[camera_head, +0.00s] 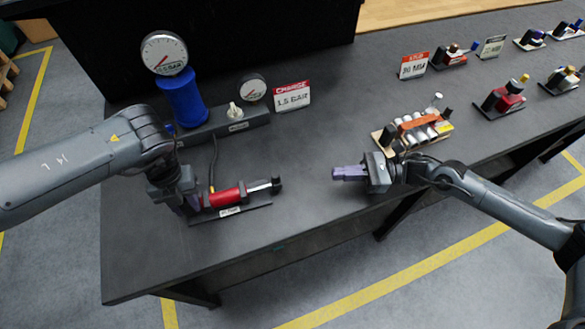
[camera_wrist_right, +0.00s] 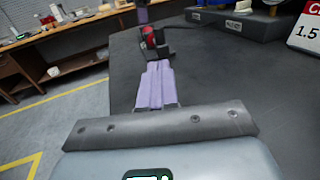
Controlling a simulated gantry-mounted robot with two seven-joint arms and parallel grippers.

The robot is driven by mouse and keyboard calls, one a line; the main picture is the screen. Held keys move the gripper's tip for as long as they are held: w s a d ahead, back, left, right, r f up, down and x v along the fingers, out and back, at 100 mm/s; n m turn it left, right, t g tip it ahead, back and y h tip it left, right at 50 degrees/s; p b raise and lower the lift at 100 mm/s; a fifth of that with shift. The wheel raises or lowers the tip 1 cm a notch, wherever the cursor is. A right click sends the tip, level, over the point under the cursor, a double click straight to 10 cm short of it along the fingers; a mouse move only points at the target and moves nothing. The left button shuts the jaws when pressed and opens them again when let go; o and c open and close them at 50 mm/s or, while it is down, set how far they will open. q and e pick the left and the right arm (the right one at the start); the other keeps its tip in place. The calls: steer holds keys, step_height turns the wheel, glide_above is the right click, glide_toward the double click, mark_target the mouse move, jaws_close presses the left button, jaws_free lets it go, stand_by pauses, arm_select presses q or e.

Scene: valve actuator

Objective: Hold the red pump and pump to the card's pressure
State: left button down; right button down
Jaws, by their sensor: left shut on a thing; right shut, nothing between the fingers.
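The red pump (camera_head: 226,196) lies on its dark base plate near the table's left front edge. Its rod and black handle (camera_head: 276,184) extend to the right. My left gripper (camera_head: 192,204) is shut on the pump's left end. My right gripper (camera_head: 335,173) is shut and empty, pointing at the handle with a gap between. In the right wrist view the pump (camera_wrist_right: 149,31) is ahead of the shut purple fingers (camera_wrist_right: 154,88). The card (camera_head: 292,96) reads CHARGE 1.5 BAR; it shows partly in the right wrist view (camera_wrist_right: 306,30).
A large gauge (camera_head: 164,53) stands above a blue cylinder (camera_head: 183,98). A smaller gauge (camera_head: 252,87) and a pale valve knob (camera_head: 234,109) sit on the grey manifold (camera_head: 226,128). A valve assembly with an orange strap (camera_head: 416,128) stands behind my right arm. The table between pump and right gripper is clear.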

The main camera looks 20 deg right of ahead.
steer(key=x, duration=1.2)
steer(key=shift+w+a, duration=0.1)
steer(key=shift+a, duration=0.25)
steer(key=a, duration=0.6)
steer(key=shift+w, duration=0.1)
steer(key=shift+d, duration=0.1)
steer(key=v, duration=1.4)
steer(key=shift+w+d, duration=0.15)
steer(key=shift+d, duration=0.05)
stand_by(0.7)
